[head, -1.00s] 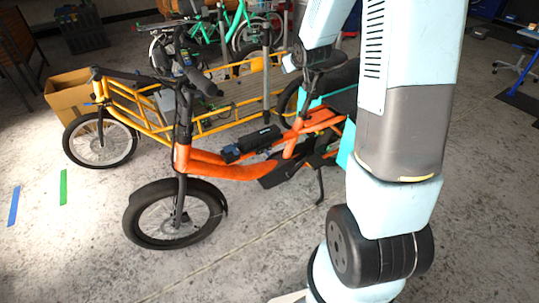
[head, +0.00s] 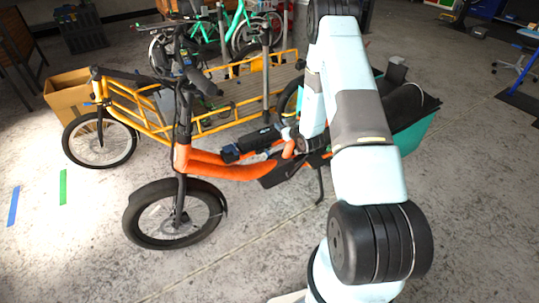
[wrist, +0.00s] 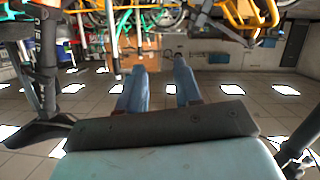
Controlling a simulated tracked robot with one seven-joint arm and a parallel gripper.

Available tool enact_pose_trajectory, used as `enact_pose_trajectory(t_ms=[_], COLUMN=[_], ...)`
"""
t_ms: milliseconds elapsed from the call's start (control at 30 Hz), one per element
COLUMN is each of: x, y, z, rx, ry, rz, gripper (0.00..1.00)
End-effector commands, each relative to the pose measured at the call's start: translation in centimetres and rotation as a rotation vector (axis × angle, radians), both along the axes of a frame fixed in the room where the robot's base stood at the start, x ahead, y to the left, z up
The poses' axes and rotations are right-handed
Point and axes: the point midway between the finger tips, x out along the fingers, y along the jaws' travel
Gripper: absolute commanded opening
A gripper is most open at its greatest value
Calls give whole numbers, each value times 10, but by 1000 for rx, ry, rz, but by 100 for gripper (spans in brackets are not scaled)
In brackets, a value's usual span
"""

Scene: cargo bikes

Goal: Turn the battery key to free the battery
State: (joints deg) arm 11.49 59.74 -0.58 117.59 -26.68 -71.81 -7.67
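The orange cargo bike (head: 215,166) stands in the middle of the head view, with the black battery (head: 250,141) lying along its low frame. The battery key is too small to make out. My gripper (head: 272,150) is low beside the seat tube, close to the battery's rear end; I cannot tell whether it touches. In the wrist view, which is upside down, the two blue fingers of my gripper (wrist: 158,72) are apart with nothing between them. My arm hides the saddle.
A yellow cargo bike (head: 104,94) stands close behind, with a cardboard box (head: 62,96) at its left. A teal cargo box (head: 416,135) is on the orange bike's rear. Green bikes (head: 238,27) stand farther back. The floor at front left is clear.

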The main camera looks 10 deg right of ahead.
Motion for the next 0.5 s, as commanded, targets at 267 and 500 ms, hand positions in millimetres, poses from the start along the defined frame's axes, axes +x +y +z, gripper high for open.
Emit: enact_pose_trajectory(t_ms=[267, 500], x=[-38, -83], y=[6, 12], z=[-88, -147], rx=[93, 177], ry=[-87, -168], rz=[31, 42], gripper=[34, 34])
